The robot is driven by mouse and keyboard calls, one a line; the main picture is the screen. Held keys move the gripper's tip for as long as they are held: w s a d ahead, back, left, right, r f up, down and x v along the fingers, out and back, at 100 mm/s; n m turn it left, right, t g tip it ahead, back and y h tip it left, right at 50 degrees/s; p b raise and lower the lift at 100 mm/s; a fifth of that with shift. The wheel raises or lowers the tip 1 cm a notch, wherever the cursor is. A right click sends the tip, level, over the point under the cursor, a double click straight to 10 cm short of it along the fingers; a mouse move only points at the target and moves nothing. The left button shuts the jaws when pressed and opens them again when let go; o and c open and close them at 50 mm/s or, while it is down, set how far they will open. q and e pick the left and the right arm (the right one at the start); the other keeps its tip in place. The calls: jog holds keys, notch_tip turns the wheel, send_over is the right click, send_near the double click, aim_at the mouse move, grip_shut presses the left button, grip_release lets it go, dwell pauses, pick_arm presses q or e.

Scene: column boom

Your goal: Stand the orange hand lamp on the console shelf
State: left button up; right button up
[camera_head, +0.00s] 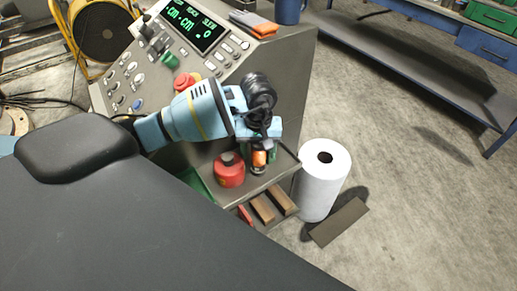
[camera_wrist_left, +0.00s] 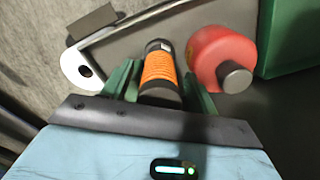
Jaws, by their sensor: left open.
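The orange hand lamp (camera_head: 259,158), an orange cylinder with black ends, is on the console shelf (camera_head: 283,163) near its right side. In the left wrist view the lamp (camera_wrist_left: 160,68) shows between my green fingers, with its dark end towards the camera. It looks upright on the shelf. My left gripper (camera_head: 260,146) is above the shelf, and in the left wrist view its fingers (camera_wrist_left: 160,84) are open on either side of the lamp. I cannot tell whether they touch it. My right gripper is not in view.
A red container (camera_head: 229,170) with a grey cap stands on the shelf close beside the lamp. A green box (camera_wrist_left: 290,38) is beyond it. Wooden blocks (camera_head: 263,208) lie on a lower shelf. A white roll (camera_head: 323,185) stands on the floor. The console panel (camera_head: 165,65) rises behind.

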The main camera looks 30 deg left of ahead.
pick_arm(q)
notch_tip(320, 180, up, 12)
jog(key=shift+r, duration=0.15)
dwell(0.5)
